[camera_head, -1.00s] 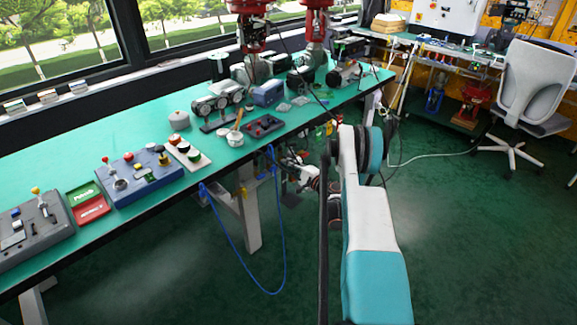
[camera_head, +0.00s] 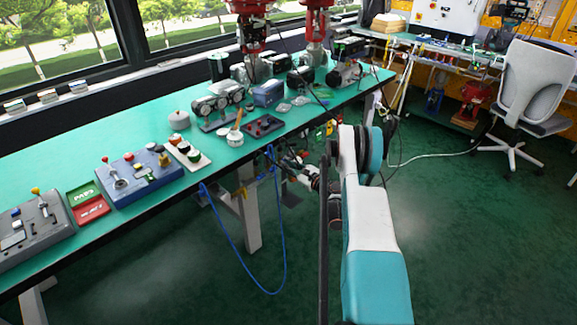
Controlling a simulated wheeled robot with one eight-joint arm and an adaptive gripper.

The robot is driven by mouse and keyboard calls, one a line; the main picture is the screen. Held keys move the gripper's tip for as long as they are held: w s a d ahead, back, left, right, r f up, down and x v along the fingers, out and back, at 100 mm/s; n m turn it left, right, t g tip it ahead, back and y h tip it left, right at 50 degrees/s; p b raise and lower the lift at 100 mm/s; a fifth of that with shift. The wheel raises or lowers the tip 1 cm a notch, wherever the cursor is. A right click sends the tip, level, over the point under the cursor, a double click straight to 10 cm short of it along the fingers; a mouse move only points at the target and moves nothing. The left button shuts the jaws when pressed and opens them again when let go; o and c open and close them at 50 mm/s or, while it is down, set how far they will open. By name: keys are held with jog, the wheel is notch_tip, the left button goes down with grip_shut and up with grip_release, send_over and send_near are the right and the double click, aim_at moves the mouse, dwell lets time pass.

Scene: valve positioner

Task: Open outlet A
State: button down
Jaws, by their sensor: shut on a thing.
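My gripper (camera_head: 286,162) is small and dark in the head view, just off the front edge of the green bench, beside the upper end of a blue hose (camera_head: 284,240). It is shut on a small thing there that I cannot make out. My arm comes up from the lower right and hides part of that area. A valve positioner with round gauges (camera_head: 221,98) stands on the bench behind. No label for outlet A is readable, so I cannot tell which part it is.
The green bench (camera_head: 60,160) carries a blue control box (camera_head: 140,180), a grey control box (camera_head: 32,232), a white button strip (camera_head: 188,152) and a dark tray (camera_head: 264,126). A bench leg (camera_head: 249,215) stands below. The floor (camera_head: 470,230) at right is clear up to a chair (camera_head: 527,85).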

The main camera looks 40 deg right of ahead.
jog(key=shift+s+f+m, duration=0.1)
jog(key=shift+m, duration=1.9)
jog(key=c, duration=1.7)
grip_release()
notch_tip(320, 180, up, 10)
jog(key=shift+r, duration=0.1)
